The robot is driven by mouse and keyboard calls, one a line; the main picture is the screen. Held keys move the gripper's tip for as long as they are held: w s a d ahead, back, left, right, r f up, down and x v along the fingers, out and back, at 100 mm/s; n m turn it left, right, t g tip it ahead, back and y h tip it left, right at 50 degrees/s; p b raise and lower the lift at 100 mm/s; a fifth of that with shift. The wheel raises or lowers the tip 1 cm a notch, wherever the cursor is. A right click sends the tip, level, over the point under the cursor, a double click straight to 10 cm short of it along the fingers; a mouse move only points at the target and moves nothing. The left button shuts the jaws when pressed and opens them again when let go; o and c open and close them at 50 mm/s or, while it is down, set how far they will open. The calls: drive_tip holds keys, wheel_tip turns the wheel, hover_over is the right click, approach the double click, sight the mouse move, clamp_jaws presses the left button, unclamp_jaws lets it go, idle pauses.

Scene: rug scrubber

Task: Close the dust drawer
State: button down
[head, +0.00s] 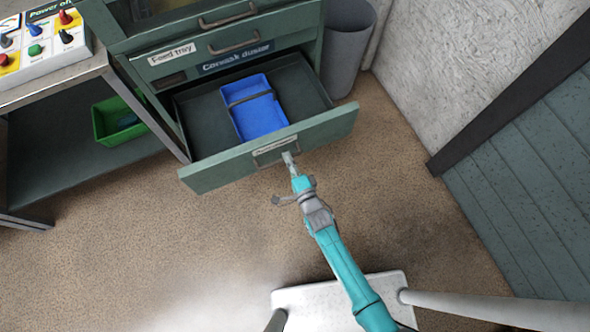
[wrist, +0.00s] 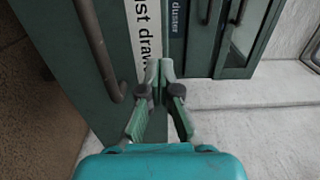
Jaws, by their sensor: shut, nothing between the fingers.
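The dust drawer (head: 222,171) is pulled well out of the green cabinet, low down, with its front panel towards me. A blue bin (head: 258,119) with a dark band across it lies inside. The drawer's handle (wrist: 98,50) and its label (wrist: 146,36), partly readable as "dust drawer", show in the wrist view. My gripper (head: 289,157) is shut and empty, its tips at the front panel close to the handle. In the wrist view the closed fingertips (wrist: 160,66) are beside the label; I cannot tell whether they touch the panel.
A grey waste bin (head: 346,55) stands right of the cabinet. A table with a switch panel (head: 40,45) and a green crate (head: 112,130) are at left.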

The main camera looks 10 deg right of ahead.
sight(280, 141)
drive_tip(key=shift+x, duration=2.35)
